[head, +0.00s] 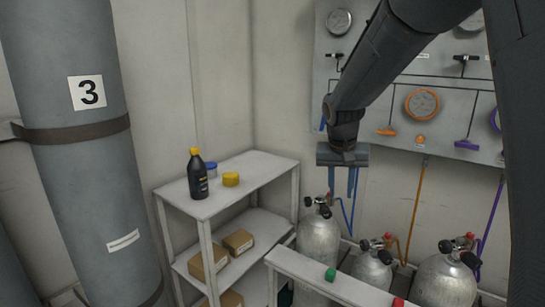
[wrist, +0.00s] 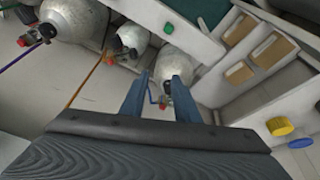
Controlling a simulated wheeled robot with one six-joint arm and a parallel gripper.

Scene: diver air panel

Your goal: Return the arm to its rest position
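My arm (head: 380,65) reaches in from the upper right of the head view, in front of the gauge panel. My gripper (head: 342,192) hangs at its end, pointing down, with its two blue fingers apart and nothing between them. It is above and near the leftmost diving cylinder (head: 319,242); whether it touches the valve cannot be told. In the wrist view, the fingers are spread at the middle, and a cylinder (wrist: 175,65) and its red-knobbed valve show beyond them.
A white shelf (head: 245,181) at left holds a black bottle (head: 197,178), a yellow cap (head: 231,179), a blue cap (head: 211,169) and cardboard boxes (head: 238,241) lower down. More cylinders (head: 446,280) stand behind a white rail (head: 330,284). A panel (head: 390,105) is behind.

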